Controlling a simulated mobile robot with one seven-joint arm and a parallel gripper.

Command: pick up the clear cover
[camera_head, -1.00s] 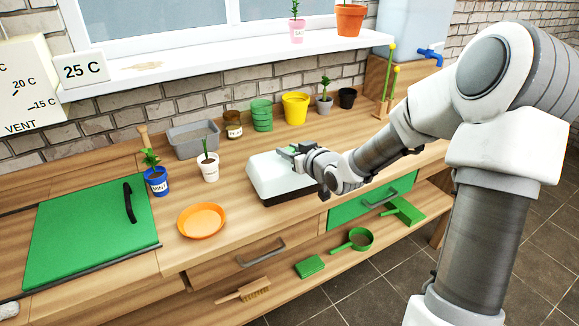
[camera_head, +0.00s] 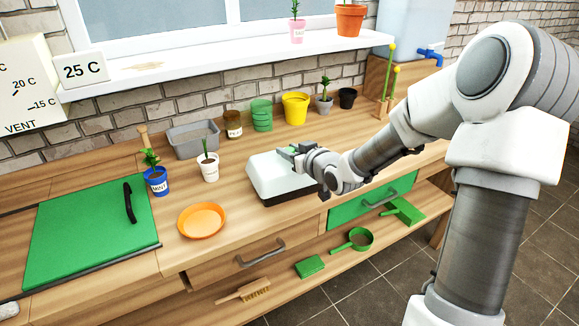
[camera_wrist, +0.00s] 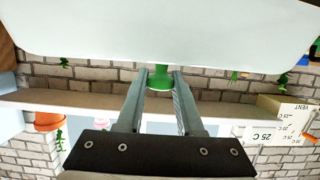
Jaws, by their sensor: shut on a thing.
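The clear cover (camera_head: 268,174) is a pale, see-through-looking box shape with a dark tray (camera_head: 290,198) under its lower edge, on the wooden bench. My gripper (camera_head: 294,150) is at the top of the cover, reaching in from the right. In the wrist view the cover (camera_wrist: 160,30) fills the top of the picture, and my gripper (camera_wrist: 160,80) has its two fingers on either side of the cover's green knob (camera_wrist: 160,77). The gripper is shut on this knob. I cannot tell whether the cover is clear of the tray.
An orange saucer (camera_head: 202,220) and a white plant pot (camera_head: 209,170) stand left of the cover. A grey tub (camera_head: 193,142), a green stack of pots (camera_head: 262,116) and a yellow pot (camera_head: 295,106) stand behind. Bare bench lies to the right.

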